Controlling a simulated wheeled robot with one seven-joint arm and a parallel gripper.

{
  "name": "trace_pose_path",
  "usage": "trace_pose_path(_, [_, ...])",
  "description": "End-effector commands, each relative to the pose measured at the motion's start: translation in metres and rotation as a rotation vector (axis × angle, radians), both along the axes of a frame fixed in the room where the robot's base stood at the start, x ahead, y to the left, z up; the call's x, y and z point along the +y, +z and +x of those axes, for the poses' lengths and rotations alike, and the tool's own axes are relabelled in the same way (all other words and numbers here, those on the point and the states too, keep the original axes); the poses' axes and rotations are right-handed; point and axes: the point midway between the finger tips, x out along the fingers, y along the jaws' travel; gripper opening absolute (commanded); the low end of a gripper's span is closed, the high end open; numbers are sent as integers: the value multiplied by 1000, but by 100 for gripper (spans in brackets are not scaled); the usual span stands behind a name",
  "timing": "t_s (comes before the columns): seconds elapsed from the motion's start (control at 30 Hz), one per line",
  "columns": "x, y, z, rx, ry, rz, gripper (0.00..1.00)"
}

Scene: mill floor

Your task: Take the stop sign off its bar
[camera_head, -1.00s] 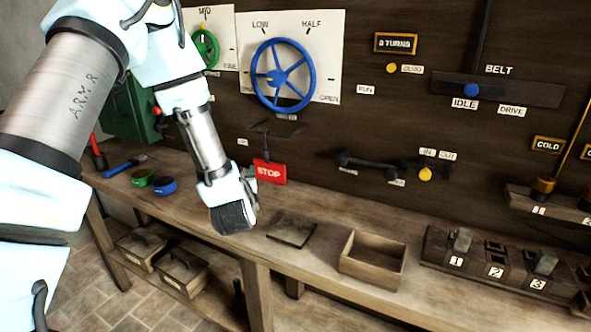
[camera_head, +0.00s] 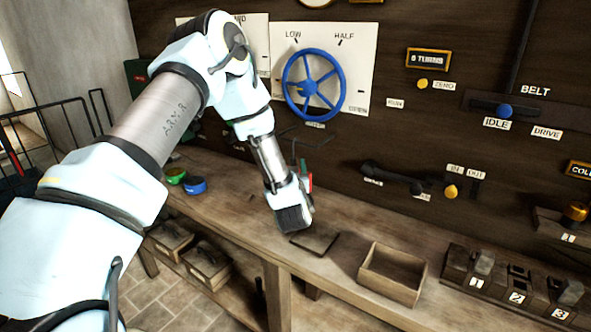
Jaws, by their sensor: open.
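My gripper (camera_head: 293,222) is open and points down in front of the sign, above the bench. I cannot tell whether it touches the sign, and its fingertips are hard to make out.
A flat dark plate (camera_head: 315,241) lies on the bench (camera_head: 225,212) just below my gripper. An open wooden box (camera_head: 393,272) stands to its right, then numbered blocks (camera_head: 515,285). Green (camera_head: 176,176) and blue (camera_head: 196,186) rings lie to the left. A dark handle (camera_head: 393,177) juts from the wall.

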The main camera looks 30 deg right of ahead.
Motion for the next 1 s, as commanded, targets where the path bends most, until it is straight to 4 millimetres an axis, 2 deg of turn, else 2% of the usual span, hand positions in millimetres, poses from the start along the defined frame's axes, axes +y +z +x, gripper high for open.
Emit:
trace_pose_path(0.03, [-3, 6, 6, 0, 1, -1, 56])
trace_pose_path(0.2, [-11, 3, 21, -1, 1, 0, 56])
trace_pose_path(0.47, [-12, 0, 22, 0, 0, 1, 56])
trace_pose_path(0.9, [-12, 1, 22, 0, 0, 0, 7])
trace_pose_path(0.97, [-12, 1, 22, 0, 0, 0, 0])
trace_pose_path(1.0, [-12, 1, 22, 0, 0, 0, 0])
